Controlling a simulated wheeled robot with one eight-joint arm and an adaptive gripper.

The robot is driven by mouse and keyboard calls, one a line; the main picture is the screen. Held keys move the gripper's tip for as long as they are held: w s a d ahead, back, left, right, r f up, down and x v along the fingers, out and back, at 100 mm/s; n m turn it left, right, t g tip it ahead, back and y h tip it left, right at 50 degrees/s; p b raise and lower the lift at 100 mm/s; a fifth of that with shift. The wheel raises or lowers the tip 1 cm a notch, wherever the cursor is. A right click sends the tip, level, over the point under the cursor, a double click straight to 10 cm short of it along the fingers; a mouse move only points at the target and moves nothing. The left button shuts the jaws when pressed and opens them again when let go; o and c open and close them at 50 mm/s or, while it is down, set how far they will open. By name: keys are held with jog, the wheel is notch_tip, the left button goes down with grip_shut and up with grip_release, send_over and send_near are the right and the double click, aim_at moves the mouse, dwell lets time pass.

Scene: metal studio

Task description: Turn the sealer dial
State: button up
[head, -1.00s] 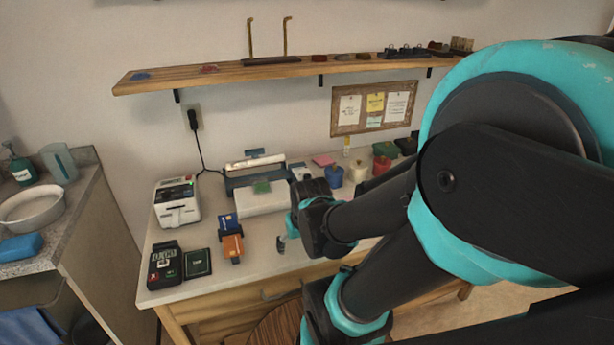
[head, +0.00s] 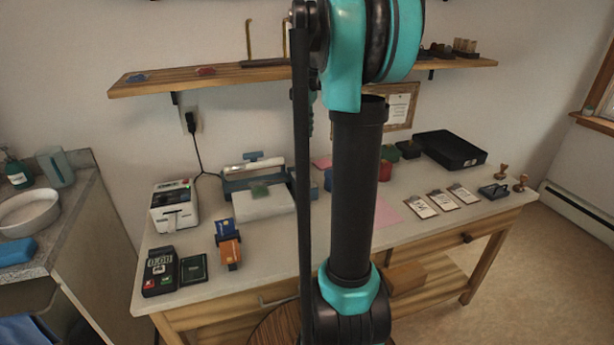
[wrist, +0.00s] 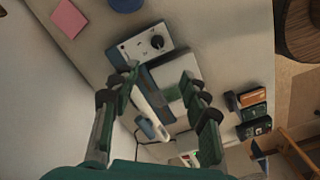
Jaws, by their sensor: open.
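The sealer (head: 236,186) is a blue and white device with a pale bar across it, at the back of the bench. In the wrist view its light control panel (wrist: 139,49) carries a round black dial (wrist: 157,42) near one end. The pale body of the sealer (wrist: 172,76) shows past the fingers. My gripper (wrist: 161,74) is open and empty, with its two dark green fingers apart. The dial appears just beyond the fingertips, with no visible contact. In the head view, my arm hides the sealer's right end and the dial, and the gripper cannot be made out.
A white label printer (head: 174,212), a card terminal (head: 159,272) and a card holder (head: 229,247) stand left on the bench. A wooden shelf (head: 215,78) runs above. A black tray (head: 450,152) and several clipboards are at right. The bench's front middle looks clear.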

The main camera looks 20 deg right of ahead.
aim_at(307, 179)
jog(key=f, duration=1.7)
jog(key=shift+w+d, duration=0.25)
jog(key=shift+w, duration=0.05)
jog(key=shift+r, duration=0.1)
jog(key=shift+c, duration=0.3)
grip_shut()
